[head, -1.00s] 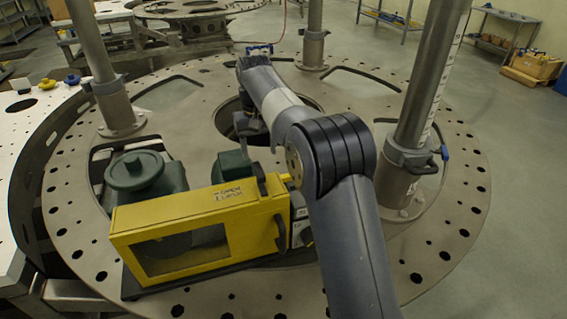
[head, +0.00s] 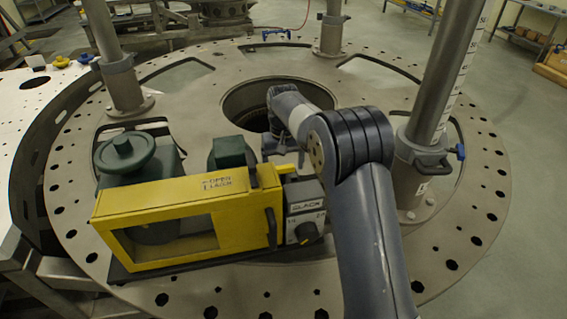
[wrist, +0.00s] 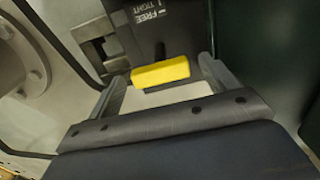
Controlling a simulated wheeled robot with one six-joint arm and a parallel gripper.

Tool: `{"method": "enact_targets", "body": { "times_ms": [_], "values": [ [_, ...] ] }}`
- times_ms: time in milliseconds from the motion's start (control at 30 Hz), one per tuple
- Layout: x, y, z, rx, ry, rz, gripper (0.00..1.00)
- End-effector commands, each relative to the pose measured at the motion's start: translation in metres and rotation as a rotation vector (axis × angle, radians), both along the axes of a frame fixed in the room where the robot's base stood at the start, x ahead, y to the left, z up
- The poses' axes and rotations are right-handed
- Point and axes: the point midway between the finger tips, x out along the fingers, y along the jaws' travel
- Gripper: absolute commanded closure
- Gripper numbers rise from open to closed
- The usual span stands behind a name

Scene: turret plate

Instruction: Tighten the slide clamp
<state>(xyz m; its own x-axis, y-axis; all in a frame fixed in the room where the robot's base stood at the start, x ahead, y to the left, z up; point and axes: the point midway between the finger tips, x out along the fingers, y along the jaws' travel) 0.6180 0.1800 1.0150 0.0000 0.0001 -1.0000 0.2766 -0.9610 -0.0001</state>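A yellow lever (wrist: 160,72) shows in the wrist view, beside a dark plate with a label (wrist: 150,14) reading FREE and TIGHT. My gripper (wrist: 162,80) is open, with one finger to the left of the lever and one to the right. Gaps show on both sides, so it is not gripped. In the head view my gripper (head: 276,146) is low behind the yellow-guarded machine (head: 185,215); its fingers and the lever cannot be made out there.
A green handwheel (head: 124,150), a green motor housing (head: 231,152) and a grey box with a knob (head: 306,232) belong to the machine. Steel posts (head: 422,150) rise from the round plate (head: 200,90). A large hole (head: 248,98) lies behind my gripper.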

Motion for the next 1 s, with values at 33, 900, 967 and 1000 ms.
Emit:
{"method": "enact_targets", "body": {
  "times_ms": [33,900,967,1000],
  "values": [
    [0.0000,-0.0001,0.0000,0.000,0.000,0.000,0.21],
    [0.0002,0.0000,0.0011,0.000,0.000,-0.062,0.63],
    [0.0002,0.0000,0.0013,0.000,0.001,-0.094,0.63],
    [0.0003,0.0000,0.0014,0.000,0.001,-0.119,0.63]
  ]
}}
